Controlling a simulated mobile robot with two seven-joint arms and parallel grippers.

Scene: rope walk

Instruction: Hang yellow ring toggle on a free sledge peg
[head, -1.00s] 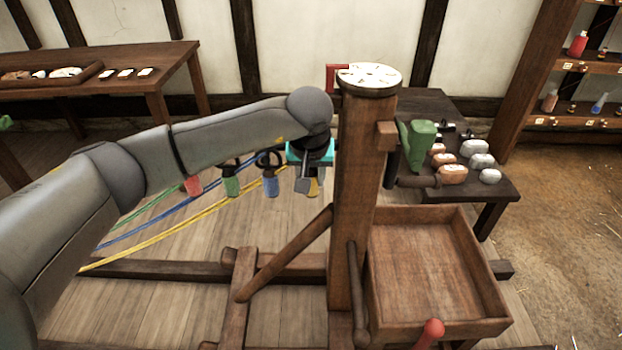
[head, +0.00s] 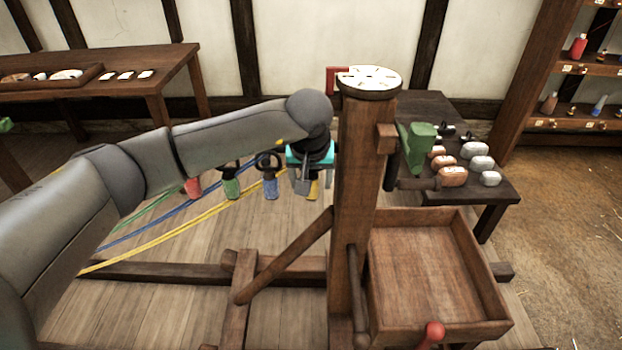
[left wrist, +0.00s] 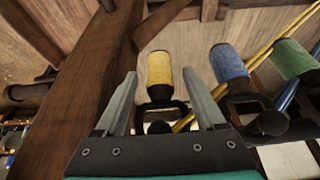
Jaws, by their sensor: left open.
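The yellow toggle (left wrist: 160,68) has a dark ring at its near end and hangs by the ring at a dark round peg end (left wrist: 159,127). My left gripper (left wrist: 160,76) is open, with one finger on each side of the toggle and a gap on both sides. In the head view the yellow toggle (head: 314,186) is partly hidden behind the left gripper (head: 303,186), just left of the wooden post. A blue toggle (head: 270,187), a green toggle (head: 231,187) and a red toggle (head: 194,187) hang to its left. My right gripper is out of view.
The thick wooden post (head: 357,200) stands close to the right of the left gripper. An empty wooden tray (head: 440,240) is at its right. A dark side table (head: 470,190) holds several grey and brown pieces. Coloured ropes (head: 150,237) run to the lower left.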

